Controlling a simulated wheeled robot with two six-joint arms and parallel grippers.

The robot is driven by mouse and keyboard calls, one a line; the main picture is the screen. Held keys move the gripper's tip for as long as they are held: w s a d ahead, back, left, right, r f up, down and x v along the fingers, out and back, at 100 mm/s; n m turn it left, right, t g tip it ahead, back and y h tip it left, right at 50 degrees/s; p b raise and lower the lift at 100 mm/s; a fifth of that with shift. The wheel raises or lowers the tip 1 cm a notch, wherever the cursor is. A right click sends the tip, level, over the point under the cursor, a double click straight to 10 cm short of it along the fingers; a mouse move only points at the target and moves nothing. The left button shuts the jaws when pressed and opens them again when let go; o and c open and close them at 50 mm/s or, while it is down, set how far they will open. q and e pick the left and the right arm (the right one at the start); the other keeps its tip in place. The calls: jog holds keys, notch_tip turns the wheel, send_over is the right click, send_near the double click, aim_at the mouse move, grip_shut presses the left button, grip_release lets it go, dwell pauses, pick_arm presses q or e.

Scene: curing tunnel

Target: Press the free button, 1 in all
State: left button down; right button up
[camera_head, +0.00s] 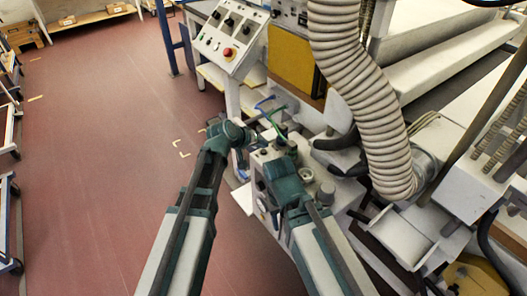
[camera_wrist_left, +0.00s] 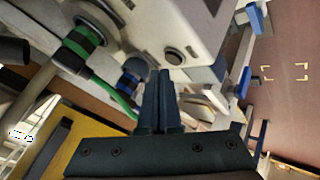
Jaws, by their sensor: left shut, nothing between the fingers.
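A round dark button (camera_wrist_left: 173,57) with a pale rim sits on the face of a white box (camera_wrist_left: 190,25) in the left wrist view. My left gripper (camera_wrist_left: 158,74) is shut and empty, its two fingers together, with the tips just below the button in that picture. I cannot tell whether they touch the box. In the head view my left gripper (camera_head: 243,141) is at the left side of the box (camera_head: 262,160), and the button is not clear there. My right wrist (camera_head: 282,182) is in front of the box, and its fingers cannot be made out.
A sloped control panel (camera_head: 229,37) with knobs and a red button stands behind. A ribbed hose (camera_head: 358,90) hangs right of my arms. Pipes with green and blue bands (camera_wrist_left: 78,45) run close to my left gripper. The red floor (camera_head: 95,160) at left is open.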

pick_arm(q)
jog(key=shift+f+b, duration=0.45)
jog(key=shift+f+b, duration=0.35)
jog(key=shift+b, duration=0.05)
dwell(0.7)
jog(key=shift+r, duration=0.1)
jog(key=shift+r+p, duration=0.7)
jog(key=shift+p, duration=0.15)
notch_tip(320, 180, up, 5)
jog(key=p, duration=0.5)
